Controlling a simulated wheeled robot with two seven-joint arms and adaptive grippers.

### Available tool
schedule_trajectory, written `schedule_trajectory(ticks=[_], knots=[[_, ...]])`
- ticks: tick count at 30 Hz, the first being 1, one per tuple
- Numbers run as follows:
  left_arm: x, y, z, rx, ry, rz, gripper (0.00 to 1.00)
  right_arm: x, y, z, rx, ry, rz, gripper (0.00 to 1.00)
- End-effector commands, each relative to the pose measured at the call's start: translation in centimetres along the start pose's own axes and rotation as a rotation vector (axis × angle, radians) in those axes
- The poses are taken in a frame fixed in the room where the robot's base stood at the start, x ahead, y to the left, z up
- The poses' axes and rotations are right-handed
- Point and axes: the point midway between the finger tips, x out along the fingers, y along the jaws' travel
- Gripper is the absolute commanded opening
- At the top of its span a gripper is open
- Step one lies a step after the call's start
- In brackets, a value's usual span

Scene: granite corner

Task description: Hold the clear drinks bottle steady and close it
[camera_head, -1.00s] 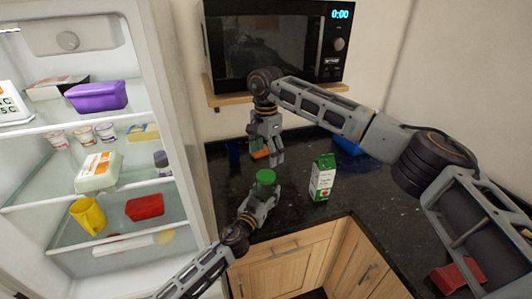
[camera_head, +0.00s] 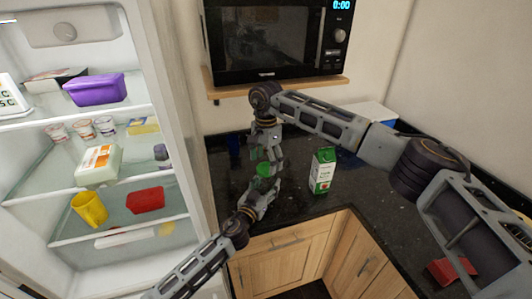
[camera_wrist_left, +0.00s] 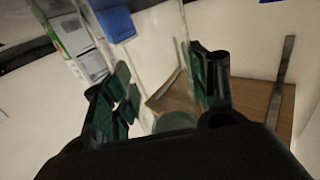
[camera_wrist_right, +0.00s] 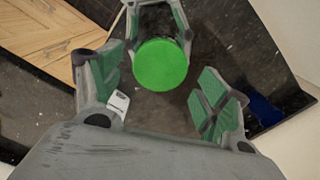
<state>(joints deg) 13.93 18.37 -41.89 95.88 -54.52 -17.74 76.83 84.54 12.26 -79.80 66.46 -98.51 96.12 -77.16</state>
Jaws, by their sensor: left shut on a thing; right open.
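The clear drinks bottle is hard to make out; a see-through shape between my left fingers (camera_wrist_left: 160,92) in the left wrist view looks like it. Its round green cap (camera_head: 263,169) shows above my left gripper (camera_head: 263,190), which is shut on the bottle. The cap also shows from above in the right wrist view (camera_wrist_right: 161,65). My right gripper (camera_head: 268,157) is open and points down just over the cap. In the right wrist view, the cap appears between and slightly beyond its spread fingers. Whether the cap is seated is hidden.
A green and white carton (camera_head: 322,171) stands on the dark worktop (camera_head: 300,207), right of the grippers. A microwave (camera_head: 275,40) sits on a shelf behind. An open fridge (camera_head: 120,180) stands left. A red object (camera_head: 452,270) lies at lower right.

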Motion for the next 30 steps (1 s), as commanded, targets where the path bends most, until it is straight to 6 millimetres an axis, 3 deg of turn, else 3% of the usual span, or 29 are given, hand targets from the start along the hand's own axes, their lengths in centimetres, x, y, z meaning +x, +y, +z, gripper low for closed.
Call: schedule_trajectory(ticks=[7,18,30], knots=[[0.0,0.0,0.0,-0.001,0.000,0.001,0.00,1.8,0.0,0.0,0.000,0.000,0.000,0.76],[0.0,0.0,0.0,-0.001,0.000,0.001,0.00,2.1,0.0,0.0,0.000,0.000,0.000,0.76],[0.0,0.0,0.0,-0.001,0.000,0.001,0.00,2.1,0.0,0.0,0.000,0.000,0.000,0.29]])
